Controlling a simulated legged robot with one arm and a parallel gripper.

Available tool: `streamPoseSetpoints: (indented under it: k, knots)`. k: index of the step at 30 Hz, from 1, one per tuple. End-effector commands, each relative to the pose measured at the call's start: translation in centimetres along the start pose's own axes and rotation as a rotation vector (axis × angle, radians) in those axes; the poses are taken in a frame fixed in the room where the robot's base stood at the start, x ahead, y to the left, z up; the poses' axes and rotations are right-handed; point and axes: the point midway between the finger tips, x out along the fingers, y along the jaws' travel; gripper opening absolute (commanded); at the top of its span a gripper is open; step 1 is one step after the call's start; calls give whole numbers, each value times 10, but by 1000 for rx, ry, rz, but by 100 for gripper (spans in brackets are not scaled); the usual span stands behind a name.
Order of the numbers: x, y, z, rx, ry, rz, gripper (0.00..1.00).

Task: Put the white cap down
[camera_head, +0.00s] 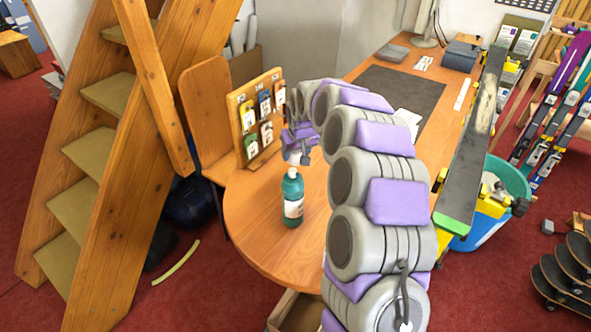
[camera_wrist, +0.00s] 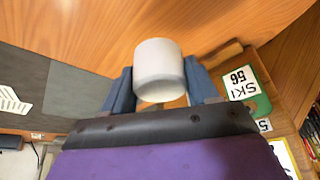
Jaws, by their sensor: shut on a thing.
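The white cap (camera_wrist: 158,60) sits between the two blue fingers of my gripper (camera_wrist: 158,82) in the wrist view. The fingers are shut on its sides, and the wooden tabletop (camera_wrist: 215,25) shows behind it. In the head view my gripper (camera_head: 301,152) hangs over the round end of the table, in front of the tag board and just above and behind a green bottle (camera_head: 292,200). The bottle stands upright with a white label and a pale top. The cap is hard to make out in the head view.
The tag board (camera_head: 249,128) stands close beside my gripper; it also shows in the wrist view (camera_wrist: 262,104). A dark mat (camera_head: 398,88) lies farther back on the table. Bare wood (camera_head: 255,215) is free left of the bottle.

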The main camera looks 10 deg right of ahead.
Motion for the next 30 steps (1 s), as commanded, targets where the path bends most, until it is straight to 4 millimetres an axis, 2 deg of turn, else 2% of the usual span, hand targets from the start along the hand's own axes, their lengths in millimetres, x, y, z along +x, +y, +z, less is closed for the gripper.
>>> streamPoseSetpoints:
  k: [1,3,8,15,25,26,30]
  knots:
    - [12,0,5,0,-2,-1,31]
    - [21,0,8,0,-2,0,31]
    - [32,1,13,1,0,-1,31]
    - [59,1,24,1,1,0,31]
    - [61,1,25,1,0,0,31]
    - [60,1,24,1,1,0,62]
    - [60,1,24,1,1,0,75]
